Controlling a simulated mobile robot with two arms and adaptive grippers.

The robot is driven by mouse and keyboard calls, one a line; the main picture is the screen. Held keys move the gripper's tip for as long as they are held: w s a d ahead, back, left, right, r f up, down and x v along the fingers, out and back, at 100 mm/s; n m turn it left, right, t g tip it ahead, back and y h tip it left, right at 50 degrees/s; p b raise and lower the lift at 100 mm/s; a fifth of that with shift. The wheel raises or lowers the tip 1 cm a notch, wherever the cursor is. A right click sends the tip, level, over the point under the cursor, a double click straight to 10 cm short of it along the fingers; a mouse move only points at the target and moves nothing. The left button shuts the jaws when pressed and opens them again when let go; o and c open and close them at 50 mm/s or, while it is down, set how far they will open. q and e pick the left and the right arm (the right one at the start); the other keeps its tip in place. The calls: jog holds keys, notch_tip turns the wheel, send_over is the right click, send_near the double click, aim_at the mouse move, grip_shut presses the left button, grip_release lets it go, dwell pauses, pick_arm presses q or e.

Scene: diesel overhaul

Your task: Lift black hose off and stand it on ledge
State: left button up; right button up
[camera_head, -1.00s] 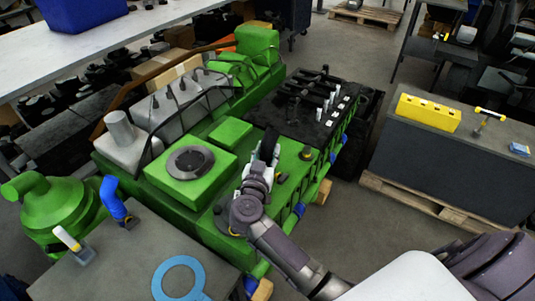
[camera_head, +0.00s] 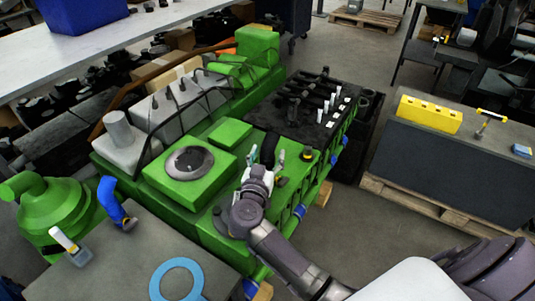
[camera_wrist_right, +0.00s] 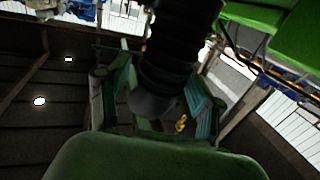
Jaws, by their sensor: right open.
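The black hose (camera_head: 268,148) stands up from the green engine's top, right of the round grey cap. In the right wrist view it is a thick ribbed black tube (camera_wrist_right: 178,55) between the two fingers. My right gripper (camera_head: 267,157) is open, with one finger on each side of the hose; a gap shows beside the fingers, and I cannot tell whether either touches it. The hose's lower end is partly hidden by my gripper in the head view. My left gripper is not in view. Which surface is the ledge is unclear.
The green engine block (camera_head: 190,225) fills the middle, with a raised cover and round cap (camera_head: 189,162) left of my gripper. A grey bench (camera_head: 120,270) with a blue ring (camera_head: 177,280) is at front left. A dark workbench (camera_head: 440,160) with a yellow box (camera_head: 428,114) stands right.

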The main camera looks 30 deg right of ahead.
jog(key=v, duration=1.1)
jog(key=shift+s+a, duration=0.25)
jog(key=shift+s, duration=0.05)
